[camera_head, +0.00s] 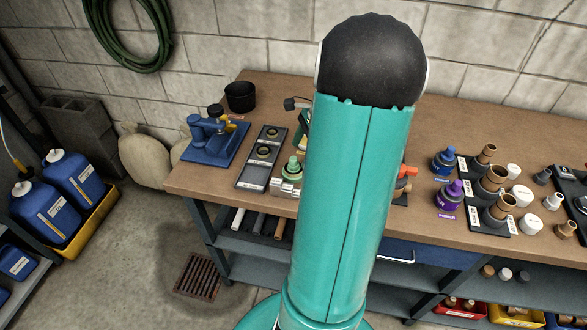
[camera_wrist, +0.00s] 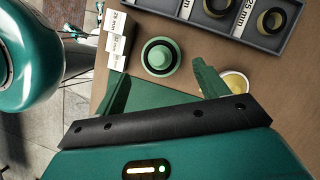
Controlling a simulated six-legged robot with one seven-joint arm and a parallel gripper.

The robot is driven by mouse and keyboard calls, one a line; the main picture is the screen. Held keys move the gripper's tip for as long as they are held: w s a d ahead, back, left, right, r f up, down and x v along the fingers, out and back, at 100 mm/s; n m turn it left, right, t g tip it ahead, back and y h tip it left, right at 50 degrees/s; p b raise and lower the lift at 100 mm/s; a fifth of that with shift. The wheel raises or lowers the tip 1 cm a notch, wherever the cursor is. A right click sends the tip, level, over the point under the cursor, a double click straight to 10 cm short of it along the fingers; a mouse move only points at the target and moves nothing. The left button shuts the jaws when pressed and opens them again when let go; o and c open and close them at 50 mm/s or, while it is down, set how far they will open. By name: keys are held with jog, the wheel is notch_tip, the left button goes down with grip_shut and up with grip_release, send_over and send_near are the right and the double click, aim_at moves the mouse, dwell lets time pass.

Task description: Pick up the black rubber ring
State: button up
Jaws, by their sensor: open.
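Dark rings with a tan inner edge lie in a grey compartment tray (camera_head: 238,184) on the bench. One ring (camera_head: 264,152) is in the middle compartment and another (camera_head: 271,132) in the far one; the near compartment looks empty. In the wrist view the tray (camera_wrist: 238,32) is cut off at the top right, with one ring (camera_wrist: 271,20) whole and another (camera_wrist: 216,8) cut by the edge. I cannot tell which is rubber. My gripper (camera_wrist: 165,75) is open and empty, below and left of the tray in that view. My arm hides it in the head view.
A green stepped plug (camera_wrist: 159,56) stands just beyond my fingers, beside white labelled blocks (camera_wrist: 117,42). A blue vise-like tool (camera_head: 212,135) and black cup (camera_head: 240,97) stand left. Bottles and fittings (camera_head: 492,180) crowd the right.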

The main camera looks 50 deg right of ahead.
aim_at(297, 162)
jog(key=x, duration=0.5)
jog(key=shift+s+d+f, duration=0.1)
jog(key=shift+f, duration=0.1)
jog(key=c, duration=1.1)
jog(key=shift+r, duration=0.15)
notch_tip(297, 162, up, 10)
jog(key=shift+f, duration=0.1)
